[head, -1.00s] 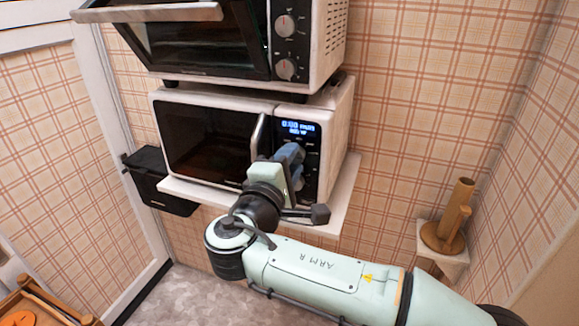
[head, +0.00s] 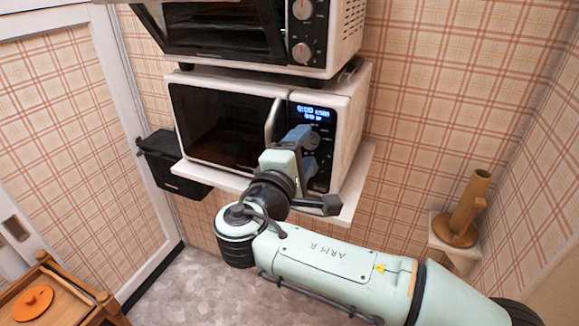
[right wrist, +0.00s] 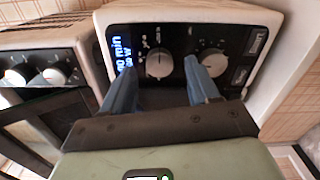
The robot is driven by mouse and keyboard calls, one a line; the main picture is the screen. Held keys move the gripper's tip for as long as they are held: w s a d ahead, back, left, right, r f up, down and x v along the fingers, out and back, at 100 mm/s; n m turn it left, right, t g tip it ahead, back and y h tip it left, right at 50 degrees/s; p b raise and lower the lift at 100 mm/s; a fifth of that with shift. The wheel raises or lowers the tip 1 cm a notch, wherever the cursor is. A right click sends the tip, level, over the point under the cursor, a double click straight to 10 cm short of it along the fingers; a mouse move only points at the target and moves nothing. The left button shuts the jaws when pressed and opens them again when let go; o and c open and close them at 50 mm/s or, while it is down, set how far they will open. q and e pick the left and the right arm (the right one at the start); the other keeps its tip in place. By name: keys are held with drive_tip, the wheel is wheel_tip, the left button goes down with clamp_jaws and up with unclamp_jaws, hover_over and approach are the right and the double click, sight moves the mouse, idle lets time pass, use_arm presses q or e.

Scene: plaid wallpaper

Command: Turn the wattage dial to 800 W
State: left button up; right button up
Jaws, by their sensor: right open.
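The white microwave (head: 352,115) stands on a wall shelf, with a dark door and a lit blue display (head: 315,113) on its black control panel. In the right wrist view the panel carries an upper dial (right wrist: 159,64) beside the display and a lower dial (right wrist: 211,61). Their markings are too small to tell which sets the wattage. My right gripper (head: 303,138) is in front of the panel, open. In its wrist view the blue fingers (right wrist: 162,88) stand either side of the upper dial's line; one finger overlaps the lower dial. Contact cannot be told. My left gripper is out of view.
A toaster oven (head: 325,30) with its own knobs sits on top of the microwave. The microwave's door handle (head: 272,120) is close left of my gripper. The white shelf (head: 350,195) juts out below. A wooden holder (head: 465,220) stands on a small shelf at right.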

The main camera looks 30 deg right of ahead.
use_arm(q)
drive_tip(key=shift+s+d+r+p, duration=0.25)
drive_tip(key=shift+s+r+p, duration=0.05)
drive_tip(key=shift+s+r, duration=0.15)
use_arm(e)
drive_tip(key=v, duration=1.2)
drive_tip(key=shift+s+a, duration=0.15)
drive_tip(key=shift+s, duration=0.1)
